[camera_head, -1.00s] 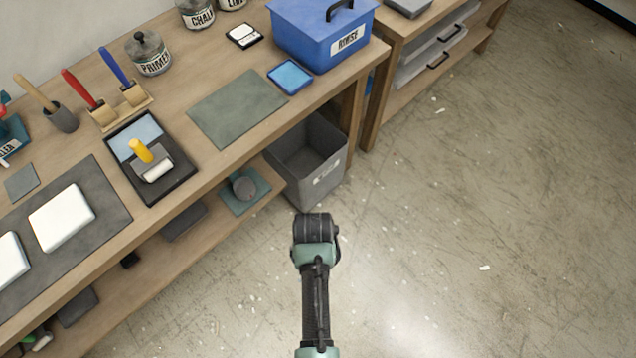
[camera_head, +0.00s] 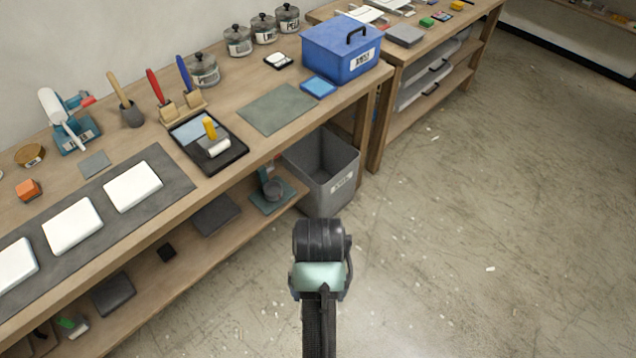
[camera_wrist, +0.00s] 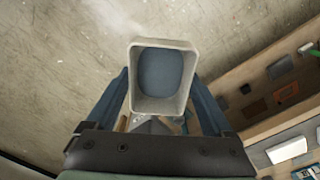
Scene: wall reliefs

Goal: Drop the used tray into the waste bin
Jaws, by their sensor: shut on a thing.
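In the wrist view my gripper (camera_wrist: 160,88) is shut on a small light-rimmed tray (camera_wrist: 162,43) with a dark blue patch inside. A blue finger stands on either side of it, and the tray is held in the air over the floor. In the head view the gripper and tray are hidden behind my arm. The waste bin (camera_head: 340,187), a grey open-topped box with a pale label, stands on the floor at the right end of the workbench. Its inside looks dark and empty as far as I can see.
The workbench (camera_head: 230,170) carries a blue lidded box (camera_head: 342,50), a black tray with a roller (camera_head: 232,155) and white blocks (camera_head: 132,186). A teal-based device (camera_head: 273,190) sits on the lower shelf beside the bin. The floor (camera_head: 480,210) to the right is clear.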

